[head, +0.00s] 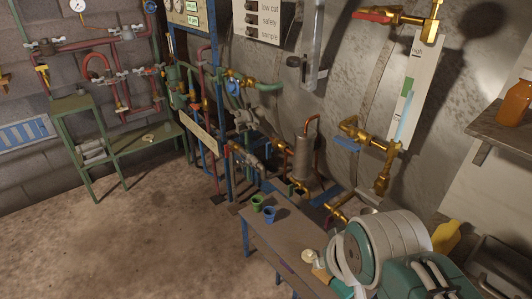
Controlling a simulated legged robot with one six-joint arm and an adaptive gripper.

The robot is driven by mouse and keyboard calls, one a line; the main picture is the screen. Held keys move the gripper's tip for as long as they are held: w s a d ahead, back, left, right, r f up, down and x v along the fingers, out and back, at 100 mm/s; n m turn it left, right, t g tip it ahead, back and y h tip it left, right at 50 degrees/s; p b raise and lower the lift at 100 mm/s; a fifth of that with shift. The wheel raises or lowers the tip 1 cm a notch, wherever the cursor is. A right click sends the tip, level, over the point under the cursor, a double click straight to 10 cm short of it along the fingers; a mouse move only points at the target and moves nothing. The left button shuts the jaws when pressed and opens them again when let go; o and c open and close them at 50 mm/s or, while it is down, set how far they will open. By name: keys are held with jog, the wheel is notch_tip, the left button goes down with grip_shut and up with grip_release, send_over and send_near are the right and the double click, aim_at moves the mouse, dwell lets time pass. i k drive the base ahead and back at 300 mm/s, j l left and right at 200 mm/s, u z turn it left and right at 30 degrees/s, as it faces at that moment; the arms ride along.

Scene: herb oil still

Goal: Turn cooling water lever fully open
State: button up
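On the right wall, a blue lever handle (346,143) sits on a brass valve (364,131). The handle lies roughly level and points to the left. A clear tube with pale blue in it (405,112) runs up a white board from the brass fittings. A red lever handle (372,16) lies along another brass valve higher up on the same wall. No readable label shows which lever is for cooling water, and I cannot tell how far either is turned.
A narrow bench (283,234) with green (257,203) and blue (269,214) cups stands below. A teal and pale grey drum-shaped thing (392,242) fills the lower right. A shelf (492,133) with an orange bottle (514,103) juts out at right. Floor (150,235) at left is clear.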

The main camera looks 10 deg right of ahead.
aim_at(269, 149)
jog(key=i+j+u, duration=0.3)
jog(key=i+j, duration=0.15)
jog(key=i+u, duration=0.25)
jog(key=i, duration=0.15)
jog(key=i+l+u, duration=0.1)
jog(key=i+u, duration=0.2)
jog(key=i, duration=0.15)
